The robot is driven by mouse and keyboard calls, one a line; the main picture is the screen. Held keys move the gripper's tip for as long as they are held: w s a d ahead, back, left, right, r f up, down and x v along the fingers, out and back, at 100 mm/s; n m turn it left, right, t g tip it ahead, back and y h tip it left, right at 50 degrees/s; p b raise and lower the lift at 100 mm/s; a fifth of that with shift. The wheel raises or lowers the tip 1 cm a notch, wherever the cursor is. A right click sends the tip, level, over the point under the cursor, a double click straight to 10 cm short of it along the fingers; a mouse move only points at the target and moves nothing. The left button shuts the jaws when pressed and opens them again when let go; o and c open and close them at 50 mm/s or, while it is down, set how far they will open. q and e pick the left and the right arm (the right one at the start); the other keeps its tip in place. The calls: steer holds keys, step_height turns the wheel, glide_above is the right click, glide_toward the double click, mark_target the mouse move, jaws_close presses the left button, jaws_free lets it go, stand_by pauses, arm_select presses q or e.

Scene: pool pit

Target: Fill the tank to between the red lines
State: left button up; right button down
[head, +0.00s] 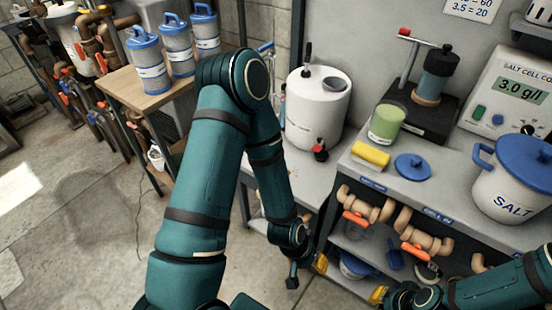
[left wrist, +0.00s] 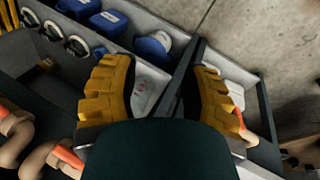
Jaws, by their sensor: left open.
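A white cylindrical tank (head: 318,110) stands on the bench, with a dark round opening on top and a red-and-black knob (head: 320,152) low on its front. No red lines show on the side facing me. My left gripper (head: 318,264) is low, below the bench top near a bench leg; it is open and empty. In the left wrist view its yellow fingers (left wrist: 163,70) are wide apart, with a dark post and a pale thing beyond them. My right gripper (head: 380,295) shows only partly at the bottom edge, one yellow fingertip visible; its opening cannot be told.
A lidded SALT pot (head: 512,182), salt meter (head: 513,92), green jar (head: 386,122), yellow block (head: 370,155) and blue lid (head: 412,167) occupy the right bench. Pipes with orange-handled valves (head: 365,208) hang beneath. Blue-lidded canisters (head: 150,65) stand on a wooden table.

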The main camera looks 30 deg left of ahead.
arm_select(q)
steer(key=w+a+f+t+p, duration=0.1)
steer(key=w+a+f+t, duration=0.7)
steer(key=w+a+f, duration=0.55)
steer(key=s+a+f+t+y+p, duration=0.1)
steer(key=s+a+f+t+y, duration=0.15)
steer(key=s+a+t, duration=0.7)
steer(key=w+g+b, duration=0.1)
steer(key=w+b, duration=0.1)
steer(key=w, duration=0.9)
steer(key=shift+w+d+n, duration=0.3)
steer(key=shift+w+d, duration=0.05)
steer(key=shift+f+g, duration=0.1)
steer(key=shift+g, duration=0.15)
jaws_close()
